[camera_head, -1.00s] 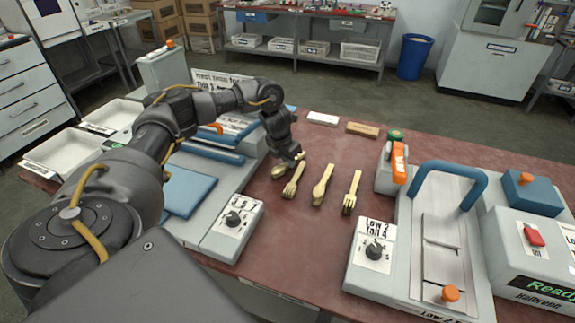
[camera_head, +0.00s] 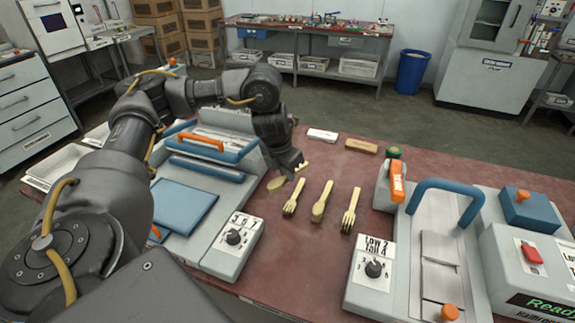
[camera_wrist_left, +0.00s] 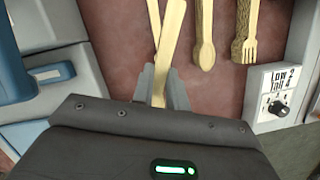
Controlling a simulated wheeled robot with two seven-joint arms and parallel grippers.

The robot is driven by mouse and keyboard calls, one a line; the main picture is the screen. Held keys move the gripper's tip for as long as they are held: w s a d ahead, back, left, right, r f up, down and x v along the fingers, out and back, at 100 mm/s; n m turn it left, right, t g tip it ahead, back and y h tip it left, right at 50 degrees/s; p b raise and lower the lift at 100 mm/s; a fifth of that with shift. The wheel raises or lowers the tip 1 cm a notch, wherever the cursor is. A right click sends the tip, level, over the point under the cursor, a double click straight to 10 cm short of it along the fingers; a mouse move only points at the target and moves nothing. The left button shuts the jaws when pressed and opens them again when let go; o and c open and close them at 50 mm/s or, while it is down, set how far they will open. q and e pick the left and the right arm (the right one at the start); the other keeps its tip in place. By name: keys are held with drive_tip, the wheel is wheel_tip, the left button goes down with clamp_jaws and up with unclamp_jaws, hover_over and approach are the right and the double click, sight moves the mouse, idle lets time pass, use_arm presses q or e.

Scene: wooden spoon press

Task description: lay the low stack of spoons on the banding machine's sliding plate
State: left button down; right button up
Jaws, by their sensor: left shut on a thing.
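My left gripper (camera_head: 299,165) is shut on the handle of a thin light-wood spoon stack (camera_head: 277,184), held at a slant above the table. In the left wrist view its handle (camera_wrist_left: 170,48) runs up from between the fingertips (camera_wrist_left: 162,88). How many pieces it has cannot be told. The banding machine (camera_head: 374,281) at right has a blue arch, a "Low 2 Tall 4" dial and a grey sliding plate (camera_head: 440,247) with an orange knob at its front. The plate looks bare. My right gripper is not in view.
A thicker spoon stack (camera_head: 321,201) and two fork stacks (camera_head: 294,197) (camera_head: 351,211) lie on the red-brown table between the machines. A press with a blue pad (camera_head: 182,207) stands left. A white block (camera_head: 322,135) and a brown block (camera_head: 361,145) lie behind. Bare table lies in front of the stacks.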

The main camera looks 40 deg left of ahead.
use_arm(q)
drive_tip(key=shift+s+d+r, duration=0.4)
drive_tip(key=shift+s+d, duration=0.2)
drive_tip(key=shift+s, duration=0.1)
drive_tip(key=shift+s+d+r, duration=0.35)
drive_tip(key=shift+s+d, duration=0.2)
drive_tip(key=shift+s, duration=0.15)
